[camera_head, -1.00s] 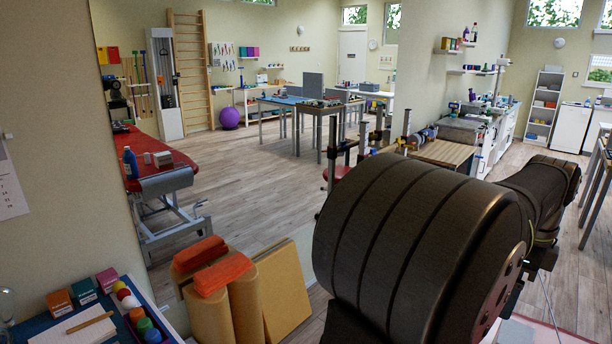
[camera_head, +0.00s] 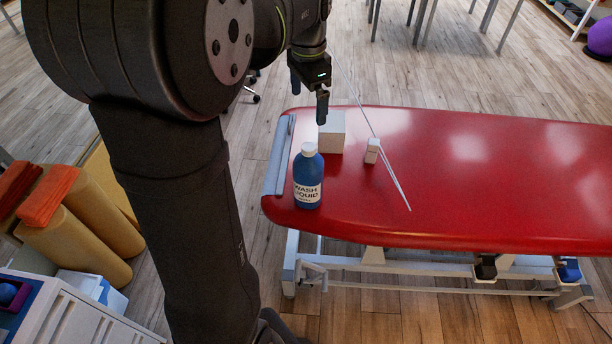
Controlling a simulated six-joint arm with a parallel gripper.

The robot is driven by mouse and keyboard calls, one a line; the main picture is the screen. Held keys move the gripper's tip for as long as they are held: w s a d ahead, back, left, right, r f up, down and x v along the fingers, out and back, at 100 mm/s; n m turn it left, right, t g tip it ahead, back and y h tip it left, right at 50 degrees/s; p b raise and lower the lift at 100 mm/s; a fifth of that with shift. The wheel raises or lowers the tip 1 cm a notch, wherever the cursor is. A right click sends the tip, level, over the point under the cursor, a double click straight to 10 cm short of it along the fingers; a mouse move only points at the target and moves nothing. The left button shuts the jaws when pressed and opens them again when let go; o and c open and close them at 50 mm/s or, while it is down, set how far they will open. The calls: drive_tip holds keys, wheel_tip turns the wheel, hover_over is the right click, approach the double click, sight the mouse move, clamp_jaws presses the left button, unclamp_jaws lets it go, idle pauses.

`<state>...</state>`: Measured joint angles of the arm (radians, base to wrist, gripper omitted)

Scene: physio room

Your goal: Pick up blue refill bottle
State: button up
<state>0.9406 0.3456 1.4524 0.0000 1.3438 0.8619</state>
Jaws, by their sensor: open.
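The blue refill bottle (camera_head: 307,190) stands upright on the left end of the red treatment table (camera_head: 450,200). It has a white cap and a white label reading "WASH LIQUID". My gripper (camera_head: 322,100) is above and behind the bottle in the picture, with its dark fingers pointing down. It is open, holds nothing visible and is apart from the bottle.
A white box (camera_head: 331,133) stands just behind the bottle, close to my gripper. A small white block (camera_head: 372,151) is to its right. The table's right part is clear. Yellow rolls (camera_head: 85,225) and a white drawer unit (camera_head: 75,315) stand on the left.

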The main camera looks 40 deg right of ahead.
sight(309, 156)
drive_tip(key=shift+n, duration=0.5)
wheel_tip(309, 156, down, 18)
drive_tip(key=shift+s+f, duration=0.1)
drive_tip(key=shift+f, duration=0.1)
drive_tip(key=c, duration=1.9)
drive_tip(key=shift+d+r, duration=0.1)
drive_tip(key=shift+c, duration=0.7)
